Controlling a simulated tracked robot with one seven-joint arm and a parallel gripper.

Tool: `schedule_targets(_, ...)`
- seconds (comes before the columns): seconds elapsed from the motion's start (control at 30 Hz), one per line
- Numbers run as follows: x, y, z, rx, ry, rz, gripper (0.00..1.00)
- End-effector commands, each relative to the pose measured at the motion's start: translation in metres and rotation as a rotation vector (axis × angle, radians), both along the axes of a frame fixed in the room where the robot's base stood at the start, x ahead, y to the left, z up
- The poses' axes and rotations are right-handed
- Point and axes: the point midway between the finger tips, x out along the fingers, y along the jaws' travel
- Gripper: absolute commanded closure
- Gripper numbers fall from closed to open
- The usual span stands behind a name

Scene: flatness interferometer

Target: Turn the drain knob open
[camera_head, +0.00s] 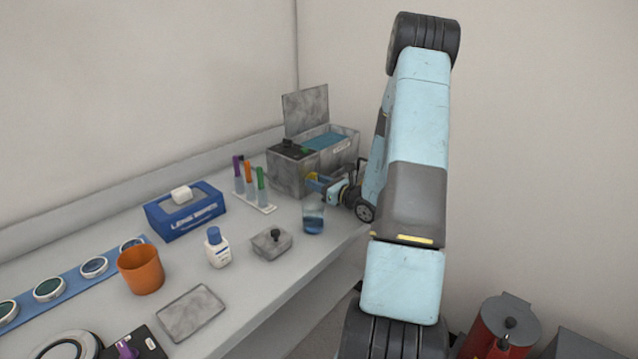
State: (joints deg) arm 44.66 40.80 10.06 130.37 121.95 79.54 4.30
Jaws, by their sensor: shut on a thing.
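A grey bath box (291,175) stands at the back of the bench with its lid (305,110) raised and blue liquid (325,140) inside. My gripper (317,181) reaches in from the right, low at the front face of the box. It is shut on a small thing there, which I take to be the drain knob. The fingers and wrist hide most of the knob, and its turn angle cannot be told. A clear beaker (313,218) with some blue liquid stands on the bench just below my gripper.
A rack (258,204) of capped tubes stands left of the box. A small grey lidded box (271,243), a white bottle (218,248), an orange cup (141,270) and a blue lens-wipes box (186,213) occupy the bench. A red can (501,326) stands lower right.

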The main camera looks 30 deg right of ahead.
Motion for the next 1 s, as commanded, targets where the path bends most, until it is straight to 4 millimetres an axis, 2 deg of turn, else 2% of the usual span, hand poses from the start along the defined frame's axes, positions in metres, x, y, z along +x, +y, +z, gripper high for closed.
schedule_targets(0.07, -0.0005, -0.0079, 0.0001, -0.002, -0.001, -0.006, 0.96)
schedule_targets(0.47, -0.0009, -0.0053, -0.0001, -0.095, -0.034, -0.009, 0.96)
schedule_targets(1.0, -0.0003, -0.0051, -0.0003, -0.543, -0.193, -0.006, 0.96)
